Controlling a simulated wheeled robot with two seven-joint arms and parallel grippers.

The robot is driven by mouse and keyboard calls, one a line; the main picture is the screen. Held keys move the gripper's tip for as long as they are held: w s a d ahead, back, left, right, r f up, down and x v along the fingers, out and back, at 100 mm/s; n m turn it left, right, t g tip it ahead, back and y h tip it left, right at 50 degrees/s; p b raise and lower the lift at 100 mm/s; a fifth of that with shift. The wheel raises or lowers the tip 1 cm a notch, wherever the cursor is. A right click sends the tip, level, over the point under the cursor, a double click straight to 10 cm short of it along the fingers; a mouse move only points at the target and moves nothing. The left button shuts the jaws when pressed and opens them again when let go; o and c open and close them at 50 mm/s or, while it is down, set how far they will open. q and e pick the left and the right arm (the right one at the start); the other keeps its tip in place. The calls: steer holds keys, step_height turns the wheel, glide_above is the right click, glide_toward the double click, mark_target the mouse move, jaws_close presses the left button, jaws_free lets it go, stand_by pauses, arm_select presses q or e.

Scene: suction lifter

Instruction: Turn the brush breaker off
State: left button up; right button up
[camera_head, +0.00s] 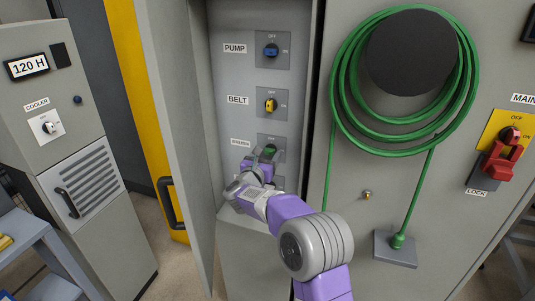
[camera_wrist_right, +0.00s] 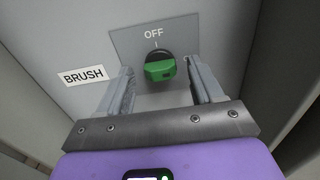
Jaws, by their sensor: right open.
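The brush breaker is a green rotary knob (camera_wrist_right: 160,71) on a grey plate, below an OFF mark, with a BRUSH label (camera_wrist_right: 83,76) to its left. In the head view the green knob (camera_head: 270,151) is the lowest of the visible knobs in the open cabinet, partly covered by my gripper. My right gripper (camera_head: 257,162) is open in front of it. In the right wrist view its two fingers stand on either side of the knob, with visible gaps. Whether the knob points at ON is hard to tell. My left gripper is not in view.
Above are the blue pump knob (camera_head: 271,50) and yellow belt knob (camera_head: 270,105). The open cabinet door (camera_head: 180,130) stands left of my arm. A green hose (camera_head: 345,90) hangs at right, beside a red main switch (camera_head: 503,155). A cooler cabinet (camera_head: 100,240) stands at left.

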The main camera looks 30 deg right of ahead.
steer(key=shift+w+d, duration=0.45)
steer(key=shift+d, duration=0.05)
steer(key=c, duration=1)
